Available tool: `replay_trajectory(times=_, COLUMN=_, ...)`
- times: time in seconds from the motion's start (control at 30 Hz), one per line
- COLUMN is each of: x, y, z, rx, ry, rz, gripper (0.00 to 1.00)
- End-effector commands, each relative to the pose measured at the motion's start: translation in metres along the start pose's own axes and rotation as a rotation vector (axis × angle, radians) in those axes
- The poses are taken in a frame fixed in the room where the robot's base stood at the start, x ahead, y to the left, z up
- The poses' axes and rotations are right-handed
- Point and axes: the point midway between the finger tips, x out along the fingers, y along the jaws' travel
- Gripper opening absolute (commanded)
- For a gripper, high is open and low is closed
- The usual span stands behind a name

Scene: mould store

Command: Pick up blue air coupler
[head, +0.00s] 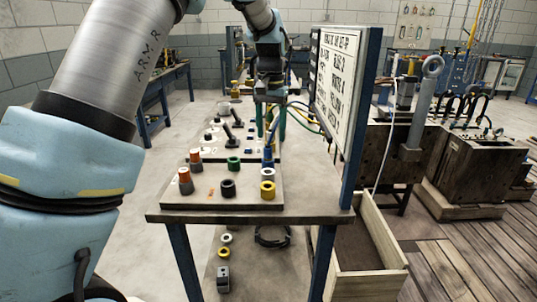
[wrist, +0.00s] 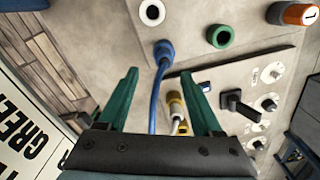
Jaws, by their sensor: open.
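The blue air coupler (wrist: 163,50) shows in the wrist view, with a blue hose running from it back between my fingers. It stands at a plate's edge, just beyond the gap between my fingertips and apart from them. In the head view the blue coupler (head: 267,158) is at the bench plate's right side, behind a yellow ring. My gripper (head: 270,131) is above and behind it there, with its green fingers apart and pointing down. In the wrist view my gripper (wrist: 158,74) is open, with nothing held.
A yellow coupler (wrist: 176,104) shows between my fingers, farther down. Green (head: 233,162) and black (head: 228,188) ring sockets and orange-topped knobs (head: 185,181) stand on the plate. A lettered sign board (head: 338,75) rises close on the right. Black lever switches (head: 228,130) stand farther back.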

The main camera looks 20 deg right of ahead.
Motion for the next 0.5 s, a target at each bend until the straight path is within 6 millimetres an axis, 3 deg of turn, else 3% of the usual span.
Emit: replay_trajectory(times=0.5, x=0.053, y=-0.005, z=0.007, rx=-0.001, ry=0.000, rz=-0.001, gripper=0.67)
